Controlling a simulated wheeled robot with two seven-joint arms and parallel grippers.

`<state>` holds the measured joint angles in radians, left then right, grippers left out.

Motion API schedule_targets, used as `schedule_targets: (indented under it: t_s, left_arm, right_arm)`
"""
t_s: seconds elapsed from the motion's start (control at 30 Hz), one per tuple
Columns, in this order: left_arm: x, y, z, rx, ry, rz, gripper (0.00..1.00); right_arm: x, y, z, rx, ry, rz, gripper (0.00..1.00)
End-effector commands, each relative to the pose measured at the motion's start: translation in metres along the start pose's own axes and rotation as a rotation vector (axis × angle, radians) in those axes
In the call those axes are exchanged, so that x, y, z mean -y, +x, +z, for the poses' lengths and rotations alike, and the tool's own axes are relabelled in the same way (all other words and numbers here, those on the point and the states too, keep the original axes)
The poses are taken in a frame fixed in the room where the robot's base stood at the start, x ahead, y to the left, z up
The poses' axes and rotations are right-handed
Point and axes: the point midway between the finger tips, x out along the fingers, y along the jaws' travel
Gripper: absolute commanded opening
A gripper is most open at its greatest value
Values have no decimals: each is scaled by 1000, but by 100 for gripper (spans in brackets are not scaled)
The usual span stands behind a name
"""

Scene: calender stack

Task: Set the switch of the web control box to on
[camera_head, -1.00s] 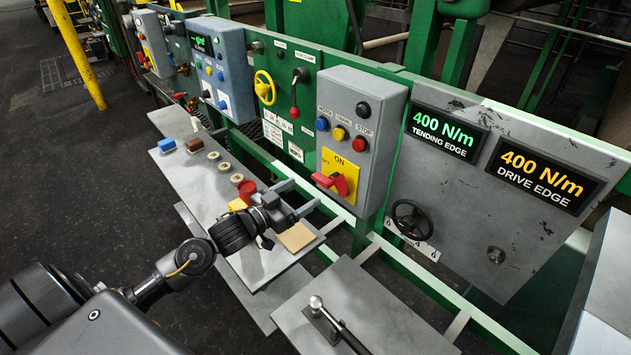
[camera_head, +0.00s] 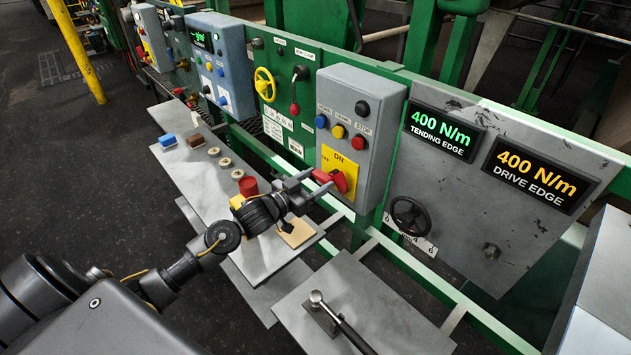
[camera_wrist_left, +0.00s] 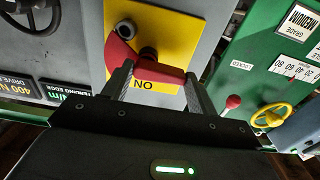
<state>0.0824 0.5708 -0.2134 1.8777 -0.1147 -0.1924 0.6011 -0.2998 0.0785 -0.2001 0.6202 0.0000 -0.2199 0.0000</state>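The grey control box (camera_head: 355,110) stands on the green frame at the centre of the head view. Its yellow plate (camera_head: 350,158) is marked ON, with smaller lettering to the left, and carries a red rotary switch (camera_head: 340,181). In the left wrist view the red switch (camera_wrist_left: 145,58) shows close up against the plate (camera_wrist_left: 172,25), which is upside down there. My left gripper (camera_head: 317,182) is open at the front of the switch. Its fingers (camera_wrist_left: 157,76) reach to either side of the red handle; contact cannot be told. My right gripper is not in view.
Blue, yellow and red buttons sit above the plate. A grey shelf (camera_head: 185,165) with small blocks and discs lies below my left arm. A black handwheel (camera_head: 409,215) is right of the box; a lever (camera_head: 335,322) lies on the lower plate.

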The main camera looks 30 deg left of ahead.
Motion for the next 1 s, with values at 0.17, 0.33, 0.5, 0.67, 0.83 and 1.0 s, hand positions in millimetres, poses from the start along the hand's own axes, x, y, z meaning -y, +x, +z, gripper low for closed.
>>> schedule_targets:
  t_s: [0.17,0.33,0.5,0.67,0.83,1.0]
  left_arm:
    - [0,0,0,0,1,0,35]
    - [0,0,0,0,25,1,35]
    - [0,0,-2,-1,100,1,35]
    - [0,0,-4,-1,220,1,35]
    - [-1,0,-6,0,379,1,35]
    - [-3,0,-9,-1,542,2,35]
  right_arm:
    - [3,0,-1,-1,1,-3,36]
    - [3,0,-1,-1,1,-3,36]
    - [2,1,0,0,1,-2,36]
    - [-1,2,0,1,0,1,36]
    - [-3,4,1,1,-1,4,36]
    - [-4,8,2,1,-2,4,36]
